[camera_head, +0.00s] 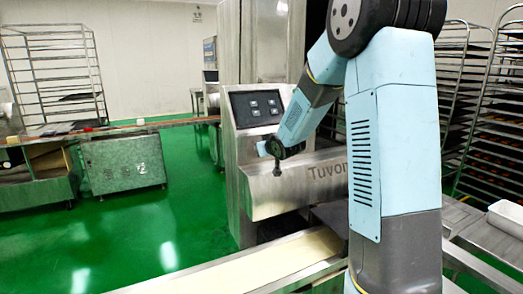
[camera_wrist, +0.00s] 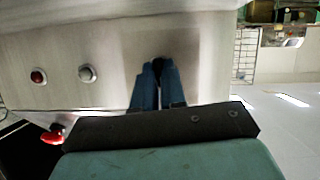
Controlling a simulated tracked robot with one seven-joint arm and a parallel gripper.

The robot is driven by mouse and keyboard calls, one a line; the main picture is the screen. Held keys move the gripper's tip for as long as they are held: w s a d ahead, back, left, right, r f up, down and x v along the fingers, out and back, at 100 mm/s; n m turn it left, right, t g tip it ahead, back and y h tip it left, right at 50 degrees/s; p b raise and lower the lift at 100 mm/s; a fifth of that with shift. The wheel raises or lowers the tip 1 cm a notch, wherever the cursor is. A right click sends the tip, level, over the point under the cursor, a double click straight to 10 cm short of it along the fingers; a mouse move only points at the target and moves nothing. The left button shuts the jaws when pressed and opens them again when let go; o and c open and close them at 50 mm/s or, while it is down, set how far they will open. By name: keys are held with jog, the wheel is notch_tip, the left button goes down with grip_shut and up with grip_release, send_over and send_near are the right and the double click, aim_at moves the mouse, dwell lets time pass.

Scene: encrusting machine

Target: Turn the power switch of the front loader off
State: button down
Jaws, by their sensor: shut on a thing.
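My gripper (camera_head: 277,171) is at the steel front of the front loader (camera_head: 305,190), just left of the raised lettering. In the wrist view my gripper (camera_wrist: 160,68) has its two blue-grey fingers close together against the steel face. They are shut on a small dark part, which I take for the power switch; the fingers hide most of it, and its turn position cannot be read. To its left on the same face are a silver round knob (camera_wrist: 87,73) and a red round button (camera_wrist: 38,76), both apart from the fingers.
A black control panel (camera_head: 257,107) sits above on the machine. A pale conveyor belt (camera_head: 270,268) runs below in front. A red part (camera_wrist: 52,136) shows low at left in the wrist view. Racks (camera_head: 490,120) stand at the right. Green floor (camera_head: 150,225) at the left is clear.

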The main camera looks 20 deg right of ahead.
jog(key=n, duration=0.1)
jog(key=n+h, duration=0.1)
jog(key=shift+a+f+n+t+h, duration=0.15)
jog(key=shift+a+n+t+h, duration=0.1)
jog(key=shift+n+t+h, duration=0.05)
jog(key=shift+s+a+f+n+t+h, duration=0.1)
jog(key=shift+n+t+h, duration=0.2)
jog(key=shift+n, duration=0.35)
jog(key=shift+f+n+t+h, duration=0.1)
jog(key=shift+n+h, duration=0.3)
jog(key=shift+n, duration=0.25)
jog(key=c, duration=1.2)
grip_release()
jog(key=shift+r, duration=0.15)
jog(key=v, duration=1.3)
jog(key=shift+s, duration=0.3)
jog(key=shift+a, duration=0.1)
